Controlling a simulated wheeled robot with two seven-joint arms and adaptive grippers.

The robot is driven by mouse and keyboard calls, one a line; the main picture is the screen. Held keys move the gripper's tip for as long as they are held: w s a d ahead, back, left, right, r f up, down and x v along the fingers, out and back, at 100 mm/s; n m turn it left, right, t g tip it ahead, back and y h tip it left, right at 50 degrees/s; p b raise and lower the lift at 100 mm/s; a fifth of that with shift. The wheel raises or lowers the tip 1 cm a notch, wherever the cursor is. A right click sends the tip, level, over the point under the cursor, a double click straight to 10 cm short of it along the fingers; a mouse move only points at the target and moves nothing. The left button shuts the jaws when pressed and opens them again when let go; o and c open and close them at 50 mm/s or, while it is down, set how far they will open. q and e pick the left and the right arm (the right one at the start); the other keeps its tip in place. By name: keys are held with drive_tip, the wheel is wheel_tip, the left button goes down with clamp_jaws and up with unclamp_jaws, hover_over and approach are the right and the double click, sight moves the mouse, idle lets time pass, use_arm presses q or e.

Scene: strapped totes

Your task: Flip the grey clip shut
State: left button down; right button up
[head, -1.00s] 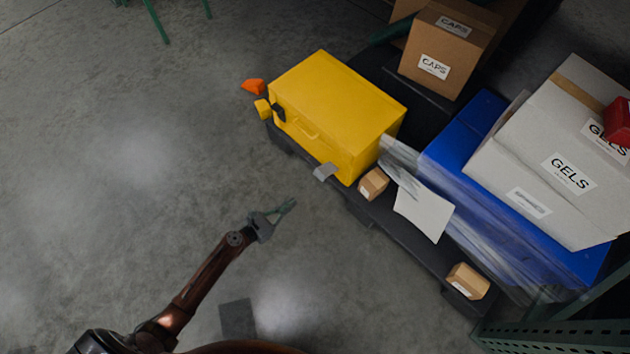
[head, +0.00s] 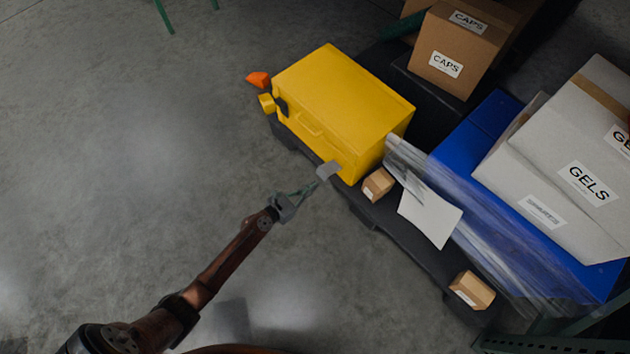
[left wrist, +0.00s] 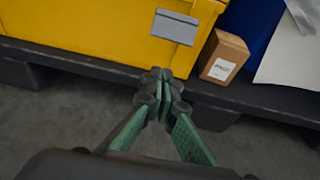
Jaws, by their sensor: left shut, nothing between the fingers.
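The yellow tote (head: 345,105) stands on a dark pallet with its lid down. The grey clip (head: 329,170) is at the lower right of its front and sticks outward from the wall in the head view. In the left wrist view the grey clip (left wrist: 175,27) shows as a flat grey plate on the yellow wall (left wrist: 95,30). My left gripper (head: 314,186) is shut and empty, just short of the clip and to its lower left. In the left wrist view its green fingertips (left wrist: 162,76) meet below the clip, apart from it. My right gripper is not in view.
A small brown box (head: 378,185) sits on the pallet (head: 352,205) just right of the clip. A white sheet (head: 430,217), a wrapped blue tote (head: 490,185) and grey GELS boxes (head: 560,165) lie further right. The floor (head: 130,150) at left is clear.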

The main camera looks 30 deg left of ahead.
sight(329, 170)
use_arm(q)
drive_tip(key=shift+w+d+r, duration=0.1)
drive_tip(key=shift+w+r, duration=0.25)
drive_tip(key=shift+r, duration=0.3)
drive_tip(key=shift+w+d+r, duration=0.1)
drive_tip(key=shift+w+r, duration=0.2)
drive_tip(key=shift+r, duration=0.35)
drive_tip(key=shift+r, duration=0.1)
